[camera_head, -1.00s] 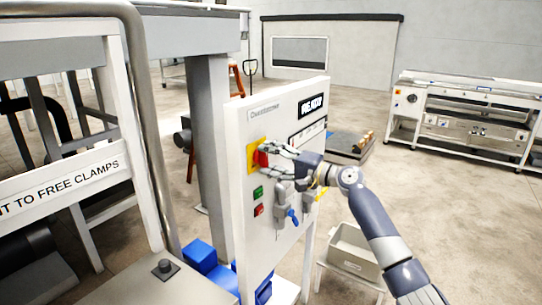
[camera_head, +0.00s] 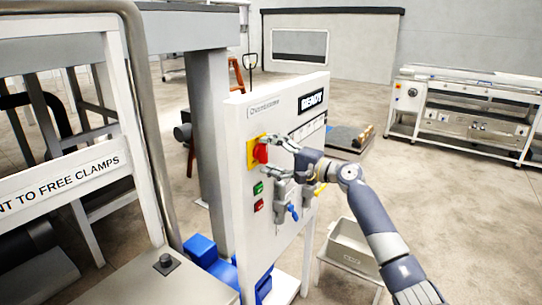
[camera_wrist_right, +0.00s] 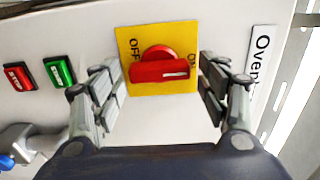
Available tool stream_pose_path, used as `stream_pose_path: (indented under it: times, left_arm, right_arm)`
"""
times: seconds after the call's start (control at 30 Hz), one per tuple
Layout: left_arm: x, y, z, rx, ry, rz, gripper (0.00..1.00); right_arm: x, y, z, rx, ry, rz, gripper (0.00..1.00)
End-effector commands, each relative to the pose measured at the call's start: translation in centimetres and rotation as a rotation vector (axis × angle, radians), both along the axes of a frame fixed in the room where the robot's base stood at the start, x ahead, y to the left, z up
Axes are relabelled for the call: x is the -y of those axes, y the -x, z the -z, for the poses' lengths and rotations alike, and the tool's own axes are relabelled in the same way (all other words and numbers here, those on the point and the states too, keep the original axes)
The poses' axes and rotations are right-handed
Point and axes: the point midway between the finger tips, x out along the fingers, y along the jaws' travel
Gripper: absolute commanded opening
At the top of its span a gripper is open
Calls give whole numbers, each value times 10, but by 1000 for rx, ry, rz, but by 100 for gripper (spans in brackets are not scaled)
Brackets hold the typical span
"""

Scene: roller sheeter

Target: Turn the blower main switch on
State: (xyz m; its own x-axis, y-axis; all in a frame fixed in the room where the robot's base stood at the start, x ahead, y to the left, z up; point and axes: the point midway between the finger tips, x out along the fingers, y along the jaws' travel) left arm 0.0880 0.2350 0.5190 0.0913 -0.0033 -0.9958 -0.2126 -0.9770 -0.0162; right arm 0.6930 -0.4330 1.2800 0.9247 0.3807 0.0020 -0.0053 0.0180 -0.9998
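The red rotary switch (camera_head: 261,153) sits on a yellow plate (camera_head: 252,144) on the white control panel (camera_head: 285,110). The right wrist view shows the red knob (camera_wrist_right: 158,70) close up, with OFF at left and ON at right. Its white mark lies at the right end of the bar, on the ON side. My right gripper (camera_head: 268,156) is open at the switch; in the wrist view its fingers (camera_wrist_right: 160,92) stand on either side of the knob with gaps between. My left gripper is not in view.
Green (camera_wrist_right: 60,71) and red (camera_wrist_right: 20,77) push buttons sit beside the switch. A blue-tipped handle (camera_head: 292,212) is lower on the panel. A grey bin (camera_head: 355,245) stands at right; floor beyond is open.

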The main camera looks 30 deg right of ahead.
Motion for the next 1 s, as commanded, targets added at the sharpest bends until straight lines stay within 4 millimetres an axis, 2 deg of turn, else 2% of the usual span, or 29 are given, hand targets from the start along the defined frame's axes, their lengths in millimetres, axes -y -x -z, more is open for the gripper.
stream_pose_path:
  times: [0.33,0.47,1.0]
  left_arm:
    - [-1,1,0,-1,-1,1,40]
    - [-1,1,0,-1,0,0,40]
    - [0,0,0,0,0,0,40]
  right_arm:
    - [0,1,1,-1,4,-1,73]
    - [3,9,2,-2,4,-1,73]
    - [39,95,2,-2,2,0,73]
